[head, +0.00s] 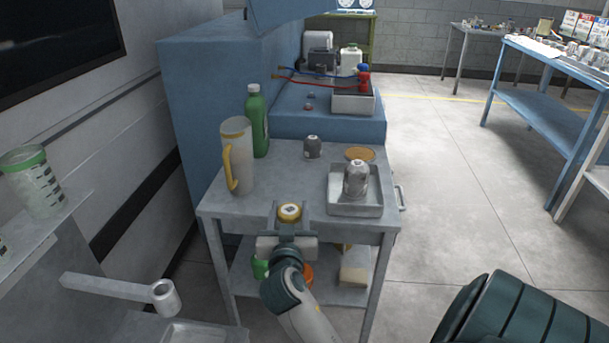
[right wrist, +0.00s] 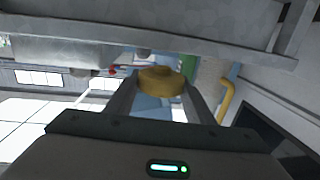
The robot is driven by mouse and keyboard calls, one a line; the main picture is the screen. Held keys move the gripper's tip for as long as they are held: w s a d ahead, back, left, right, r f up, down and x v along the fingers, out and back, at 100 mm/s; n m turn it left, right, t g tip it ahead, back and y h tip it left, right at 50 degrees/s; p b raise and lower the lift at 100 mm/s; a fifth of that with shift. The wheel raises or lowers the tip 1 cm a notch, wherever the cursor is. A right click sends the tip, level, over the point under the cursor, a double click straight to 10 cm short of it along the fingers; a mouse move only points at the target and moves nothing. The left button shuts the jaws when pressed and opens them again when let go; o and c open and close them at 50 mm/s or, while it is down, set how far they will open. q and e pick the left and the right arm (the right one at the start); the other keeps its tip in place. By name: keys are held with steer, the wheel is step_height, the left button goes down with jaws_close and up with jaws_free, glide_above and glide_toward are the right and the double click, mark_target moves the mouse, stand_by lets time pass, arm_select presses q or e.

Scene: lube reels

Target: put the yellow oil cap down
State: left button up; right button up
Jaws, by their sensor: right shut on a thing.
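The yellow oil cap (head: 289,211) is round, with a dark mark on its top. My right gripper (head: 290,217) is shut on it, one finger on each side. In the head view it shows against the front edge of the grey cart top (head: 275,181); I cannot tell how high above the cart it is. In the right wrist view the cap (right wrist: 161,80) sits between the fingertips (right wrist: 160,88), with the cart edge across the top of the picture. My left gripper is not in view.
A beige jug (head: 236,155) with a yellow handle and a green bottle (head: 256,122) stand at the cart's left. A metal tray (head: 349,210) holding a grey canister (head: 355,179) is at the right. A small dark canister (head: 312,147) and an orange-brown disc (head: 360,153) lie behind. The front middle looks clear.

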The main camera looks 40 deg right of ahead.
steer(key=p, duration=0.2)
glide_toward(292, 183)
steer(key=w+d+r, duration=0.4)
steer(key=shift+w+d+r, duration=0.1)
steer(key=shift+d+r, duration=0.05)
steer(key=shift+w+d, duration=0.15)
steer(key=x, duration=0.3)
steer(key=shift+w+d+f, duration=0.2)
steer(key=shift+f, duration=0.2)
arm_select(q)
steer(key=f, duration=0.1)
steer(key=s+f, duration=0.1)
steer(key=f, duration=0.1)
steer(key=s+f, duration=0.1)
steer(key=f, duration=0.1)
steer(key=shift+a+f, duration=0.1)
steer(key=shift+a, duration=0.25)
arm_select(e)
steer(key=shift+s+f, duration=0.1)
steer(key=shift+f, duration=0.25)
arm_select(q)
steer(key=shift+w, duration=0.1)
arm_select(e)
steer(key=shift+f, duration=0.1)
